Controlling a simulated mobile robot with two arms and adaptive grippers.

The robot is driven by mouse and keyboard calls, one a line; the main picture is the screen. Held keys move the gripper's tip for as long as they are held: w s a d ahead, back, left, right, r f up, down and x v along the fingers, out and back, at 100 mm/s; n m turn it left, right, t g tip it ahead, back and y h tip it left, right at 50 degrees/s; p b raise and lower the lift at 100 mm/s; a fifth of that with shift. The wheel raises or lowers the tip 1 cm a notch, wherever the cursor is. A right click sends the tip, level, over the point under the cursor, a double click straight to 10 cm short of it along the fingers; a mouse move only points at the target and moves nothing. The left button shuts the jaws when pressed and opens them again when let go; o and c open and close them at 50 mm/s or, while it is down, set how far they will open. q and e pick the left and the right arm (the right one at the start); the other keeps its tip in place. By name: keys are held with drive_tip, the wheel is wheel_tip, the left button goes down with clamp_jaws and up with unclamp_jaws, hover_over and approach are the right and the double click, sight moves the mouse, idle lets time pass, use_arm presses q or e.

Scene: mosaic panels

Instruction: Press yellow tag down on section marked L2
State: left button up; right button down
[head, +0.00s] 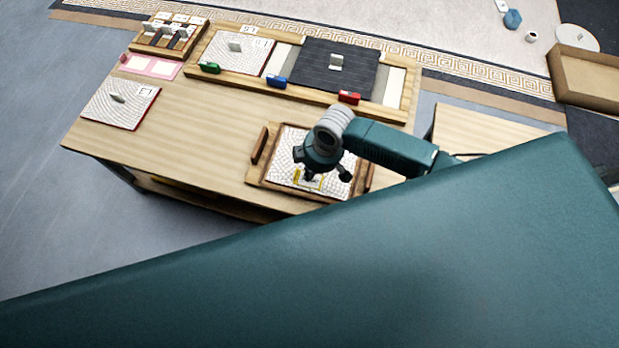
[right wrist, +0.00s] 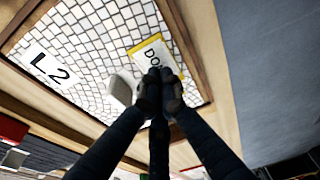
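The mosaic panel marked L2 (right wrist: 85,85) has white tiles and lies in a wooden tray at the table's front; it also shows in the head view (head: 290,148). The tag (right wrist: 150,52) is white with a yellow edge and dark letters, partly covered by my fingers. It lies flat on the panel near the edge away from the L2 mark, and shows in the head view (head: 308,181). My right gripper (right wrist: 161,86) points down with its fingertips together at the tag; whether they touch or grip it is unclear. My left gripper is not in view.
A grey knob (right wrist: 121,90) stands on the panel beside my fingers. Behind are a larger frame (head: 408,95) with panels and coloured clips, a rack (head: 168,38), a pink card (head: 150,66) and another panel (head: 120,103). The table's left middle is clear.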

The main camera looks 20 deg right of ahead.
drive_tip(key=shift+f+b, duration=0.5)
drive_tip(key=shift+f, duration=0.4)
idle(0.4)
drive_tip(key=shift+r, duration=0.15)
idle(0.3)
wheel_tip(320, 180, up, 8)
drive_tip(key=p, duration=0.8)
drive_tip(key=shift+p, duration=0.3)
